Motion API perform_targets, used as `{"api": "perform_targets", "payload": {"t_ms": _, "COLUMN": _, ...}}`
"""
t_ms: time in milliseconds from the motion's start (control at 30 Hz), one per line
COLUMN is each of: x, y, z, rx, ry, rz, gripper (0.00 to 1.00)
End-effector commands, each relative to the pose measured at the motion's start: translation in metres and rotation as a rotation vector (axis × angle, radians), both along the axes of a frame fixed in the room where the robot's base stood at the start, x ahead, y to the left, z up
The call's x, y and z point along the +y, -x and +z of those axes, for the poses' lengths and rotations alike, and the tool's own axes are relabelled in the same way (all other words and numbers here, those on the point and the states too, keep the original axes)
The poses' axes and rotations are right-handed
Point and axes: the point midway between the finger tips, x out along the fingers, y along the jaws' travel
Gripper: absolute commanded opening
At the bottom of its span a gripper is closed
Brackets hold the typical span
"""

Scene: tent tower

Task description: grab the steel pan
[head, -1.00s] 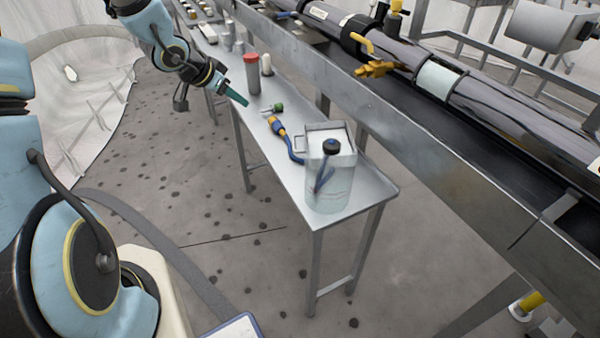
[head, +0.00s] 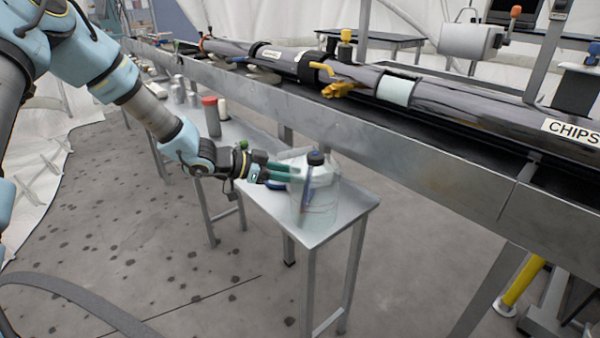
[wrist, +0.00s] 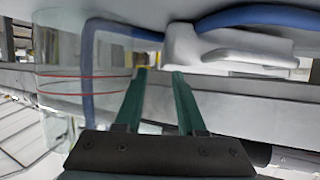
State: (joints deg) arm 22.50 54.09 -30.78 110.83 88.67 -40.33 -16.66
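A pale grey, boxy metal piece (head: 322,174), which may be the steel pan, shows at the clear jug on the near end of the narrow steel table. The jug (head: 313,210) has a dark cap and partly overlaps it; I cannot tell its full shape. My gripper (head: 292,173) has green fingers pointing right, at the left side of the jug and the grey piece. In the wrist view the two fingers (wrist: 157,78) are apart with nothing clearly held between them. The jug (wrist: 85,75) with red lines is left of them there.
A long steel trough with a dark pipe (head: 440,98) runs behind. The floor at left is open.

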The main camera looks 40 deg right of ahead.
Motion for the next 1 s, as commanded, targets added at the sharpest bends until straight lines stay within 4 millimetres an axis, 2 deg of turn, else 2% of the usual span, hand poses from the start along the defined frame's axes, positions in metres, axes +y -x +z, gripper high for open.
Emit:
{"api": "perform_targets", "payload": {"t_ms": 300, "x": -0.037, "y": 0.014, "z": -0.016, "rx": 0.000, "ry": 0.001, "rz": 0.000, "gripper": 0.39}}
{"api": "perform_targets", "payload": {"t_ms": 633, "x": -0.043, "y": 0.016, "z": -0.019, "rx": -0.003, "ry": 0.000, "rz": 0.001, "gripper": 0.39}}
{"api": "perform_targets", "payload": {"t_ms": 900, "x": -0.043, "y": 0.016, "z": -0.019, "rx": -0.003, "ry": 0.000, "rz": 0.001, "gripper": 0.08}}
{"api": "perform_targets", "payload": {"t_ms": 1000, "x": -0.043, "y": 0.016, "z": -0.019, "rx": -0.003, "ry": 0.000, "rz": 0.001, "gripper": 0.00}}
